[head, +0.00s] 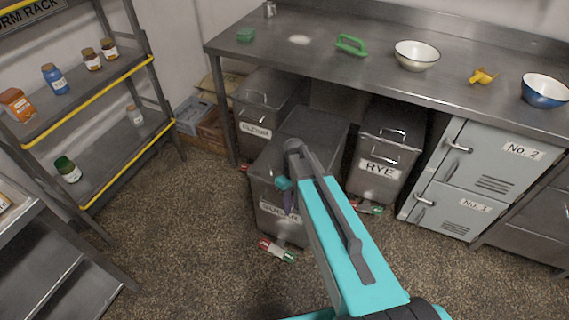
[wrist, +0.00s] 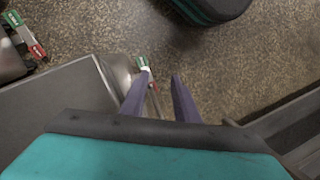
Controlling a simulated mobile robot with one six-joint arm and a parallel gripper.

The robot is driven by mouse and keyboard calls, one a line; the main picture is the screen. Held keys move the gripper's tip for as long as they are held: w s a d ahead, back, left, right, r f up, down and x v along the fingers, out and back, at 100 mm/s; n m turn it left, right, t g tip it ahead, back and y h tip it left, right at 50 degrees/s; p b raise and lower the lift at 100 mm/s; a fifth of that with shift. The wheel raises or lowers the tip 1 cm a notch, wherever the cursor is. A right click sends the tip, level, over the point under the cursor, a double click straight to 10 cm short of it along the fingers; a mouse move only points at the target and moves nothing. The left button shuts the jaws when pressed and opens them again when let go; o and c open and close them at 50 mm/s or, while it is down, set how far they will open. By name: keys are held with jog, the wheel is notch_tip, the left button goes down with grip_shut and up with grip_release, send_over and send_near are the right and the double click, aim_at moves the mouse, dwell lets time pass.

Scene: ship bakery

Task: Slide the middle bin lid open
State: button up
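The middle bin (head: 315,130) is grey metal and stands farther out than the bins on either side. Its front label (head: 272,209) is partly hidden by my gripper. My arm crosses its right side, and I cannot see its handle or tell how its lid stands. My gripper (head: 287,200) is down at the bin's front, its purple fingers near the label. In the wrist view my gripper (wrist: 160,88) shows two separated fingers with nothing between them. A flat grey bin surface (wrist: 55,112) lies left of them; I cannot tell whether they touch it.
A left bin (head: 255,122) and the RYE bin (head: 383,150) flank it under the steel counter (head: 320,60). Red-and-green pedals (head: 277,251) stick out at floor level. Grey lockers (head: 455,180) stand right; a shelf rack (head: 90,90) stands left. The speckled floor in front is clear.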

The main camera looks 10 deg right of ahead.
jog(key=w+r+n+p, duration=0.1)
jog(key=w+r+n, duration=0.1)
jog(key=w+r, duration=0.5)
jog(key=w+r+n+t+p, duration=0.1)
jog(key=w+r+n, duration=0.2)
jog(key=w+r, duration=0.5)
notch_tip(320, 180, up, 6)
jog(key=shift+w+d+f+p, duration=0.1)
jog(key=shift+w+d+p, duration=0.15)
jog(key=shift+d+p, duration=0.2)
jog(key=shift+s+a+f+p, duration=0.3)
jog(key=shift+f+p, duration=0.2)
jog(key=shift+f, duration=1.75)
jog(key=shift+s+a+f+p, duration=0.25)
jog(key=shift+s+f+p, duration=0.2)
jog(key=shift+f, duration=1.8)
jog(key=shift+s+a+f+p, duration=0.3)
jog(key=shift+f+p, duration=0.2)
jog(key=shift+f, duration=1.75)
jog(key=shift+c, duration=0.4)
